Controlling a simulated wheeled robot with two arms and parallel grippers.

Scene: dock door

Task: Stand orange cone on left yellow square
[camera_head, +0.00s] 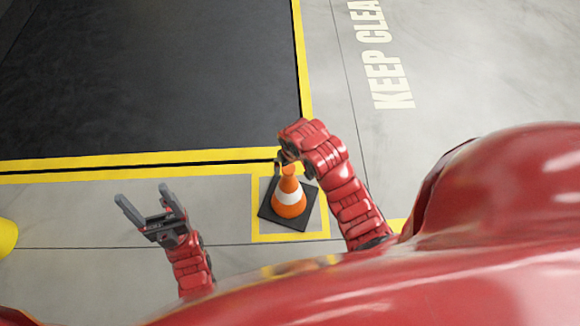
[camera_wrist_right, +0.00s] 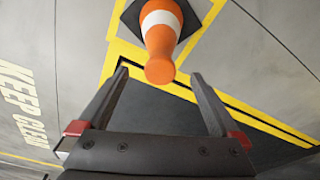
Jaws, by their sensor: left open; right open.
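The orange cone (camera_head: 289,198) has a white band and a black square base. It stands upright inside a yellow square outline (camera_head: 257,222) on the floor, its base turned slightly to the outline. My right gripper (camera_head: 285,164) is at the cone's top, partly hidden by its own wrist. In the right wrist view, the open fingers point toward the cone (camera_wrist_right: 161,35), whose tip shows between and just beyond the fingertips. I cannot tell whether they touch it. My left gripper (camera_head: 142,193) is open and empty, left of the cone.
A dark floor area (camera_head: 150,80) with a yellow and black border lies beyond the cone. A rounded yellow object (camera_head: 7,236) is at the left edge. White "KEEP CLEA" lettering (camera_head: 380,55) marks the grey floor. The floor between my left gripper and the cone is clear.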

